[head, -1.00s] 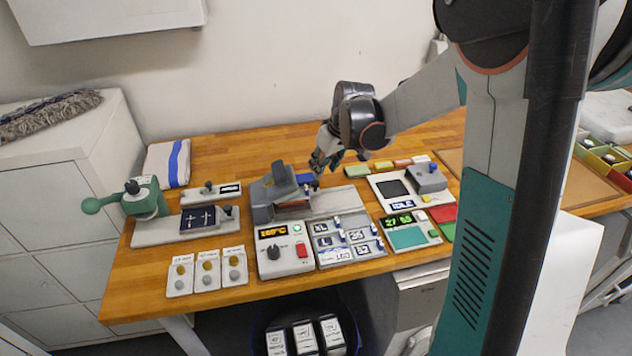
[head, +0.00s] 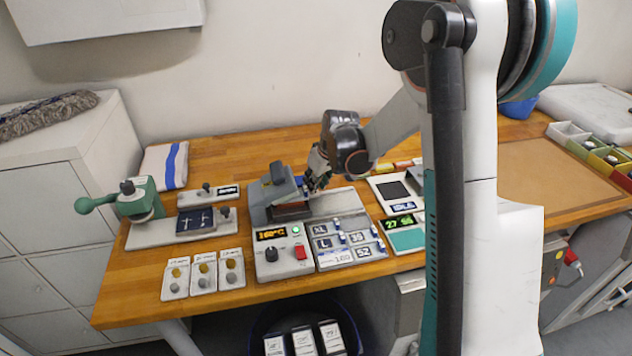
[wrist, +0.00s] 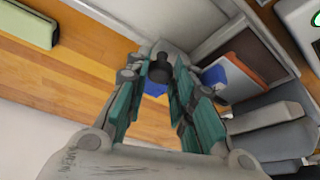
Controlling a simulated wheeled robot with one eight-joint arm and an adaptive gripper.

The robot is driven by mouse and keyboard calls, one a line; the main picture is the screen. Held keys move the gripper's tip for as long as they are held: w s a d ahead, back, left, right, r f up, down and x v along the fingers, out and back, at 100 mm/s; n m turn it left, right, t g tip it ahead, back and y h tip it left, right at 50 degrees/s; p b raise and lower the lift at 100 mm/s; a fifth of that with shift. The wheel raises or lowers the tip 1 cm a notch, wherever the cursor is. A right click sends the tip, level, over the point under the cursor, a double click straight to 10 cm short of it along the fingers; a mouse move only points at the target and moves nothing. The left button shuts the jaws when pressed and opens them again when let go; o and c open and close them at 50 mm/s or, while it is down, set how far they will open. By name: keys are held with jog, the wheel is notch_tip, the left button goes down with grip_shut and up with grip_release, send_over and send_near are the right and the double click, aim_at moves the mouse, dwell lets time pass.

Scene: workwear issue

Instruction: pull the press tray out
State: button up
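The press (head: 274,192) is a grey machine with a raised upper part at the middle of the table. A dark pad and a grey plate (head: 343,203) show beside it. My gripper (head: 314,181) is low at the press's back right side. In the wrist view my gripper (wrist: 158,80) has its two teal fingers apart. A dark round knob (wrist: 158,68) on a grey part shows between them; I cannot tell whether they touch it. It may be the tray's handle. A brown pad (wrist: 245,55) lies in a grey frame to the right. The fingers partly hide a blue piece (wrist: 154,89).
A control box (head: 280,255) and size tiles (head: 345,240) sit in front of the press. A green-handled device (head: 138,200) stands left. A green block (wrist: 33,25) lies on the wood in the wrist view. The table behind the press is largely clear.

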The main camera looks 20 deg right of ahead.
grip_shut()
jog(key=d, duration=0.4)
jog(key=s+d, duration=0.1)
jog(key=d, duration=0.3)
jog(key=s+d, duration=0.1)
jog(key=d, duration=0.3)
jog(key=o, duration=0.5)
grip_release()
jog(key=shift+r, duration=0.15)
jog(key=v, duration=0.7)
jog(key=shift+s+r, duration=0.2)
jog(key=shift+r, duration=0.15)
